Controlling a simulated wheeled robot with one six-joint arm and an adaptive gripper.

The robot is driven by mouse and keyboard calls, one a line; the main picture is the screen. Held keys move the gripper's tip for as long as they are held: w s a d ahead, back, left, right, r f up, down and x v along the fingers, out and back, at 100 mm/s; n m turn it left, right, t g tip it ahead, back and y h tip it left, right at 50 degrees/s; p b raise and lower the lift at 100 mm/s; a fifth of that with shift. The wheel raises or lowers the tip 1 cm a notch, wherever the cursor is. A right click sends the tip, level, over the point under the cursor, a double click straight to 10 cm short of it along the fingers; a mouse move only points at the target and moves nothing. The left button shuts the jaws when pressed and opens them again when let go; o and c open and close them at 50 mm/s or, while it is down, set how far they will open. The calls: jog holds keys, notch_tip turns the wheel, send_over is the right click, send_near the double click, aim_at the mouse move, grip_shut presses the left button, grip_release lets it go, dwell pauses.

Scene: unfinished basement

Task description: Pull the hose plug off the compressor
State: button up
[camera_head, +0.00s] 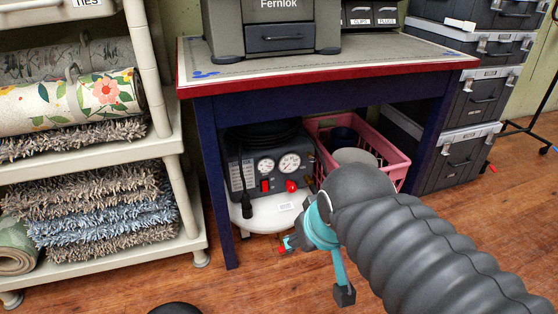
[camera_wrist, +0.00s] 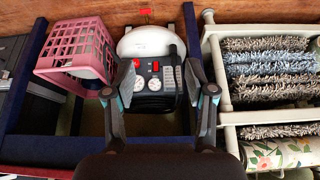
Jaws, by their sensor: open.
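The compressor (camera_head: 268,166) stands under the workbench, with a dark panel, two white gauges, a red switch, a red knob and a white tank (camera_head: 285,212). In the wrist view the compressor (camera_wrist: 153,101) lies beyond and between my fingers. A black cord with a thick black end (camera_head: 247,204) hangs at its left front in the head view; I cannot tell whether this is the hose plug. A small red part (camera_wrist: 146,12) shows at the tank's far side in the wrist view. My gripper (camera_head: 314,268) is open and empty in front of the compressor, also in the wrist view (camera_wrist: 158,95).
A pink crate (camera_head: 398,172) with containers stands right of the compressor. The workbench (camera_head: 330,93) overhangs both, its blue leg (camera_head: 216,190) close at left. A shelf (camera_head: 190,205) with rolled rugs is at left, stacked black cases (camera_head: 467,140) at right. Wooden floor in front is mostly clear.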

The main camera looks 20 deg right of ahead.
jog(key=w+d+r+p, duration=0.1)
jog(key=w+d+r, duration=0.15)
jog(key=w, duration=0.95)
jog(key=g+p, duration=0.1)
jog(key=p, duration=0.2)
send_over(314, 186)
jog(key=s, duration=0.5)
notch_tip(314, 186, down, 16)
jog(key=f, duration=0.1)
jog(key=b+x, duration=0.2)
jog(key=x, duration=1)
jog(key=shift+f, duration=0.35)
grip_shut()
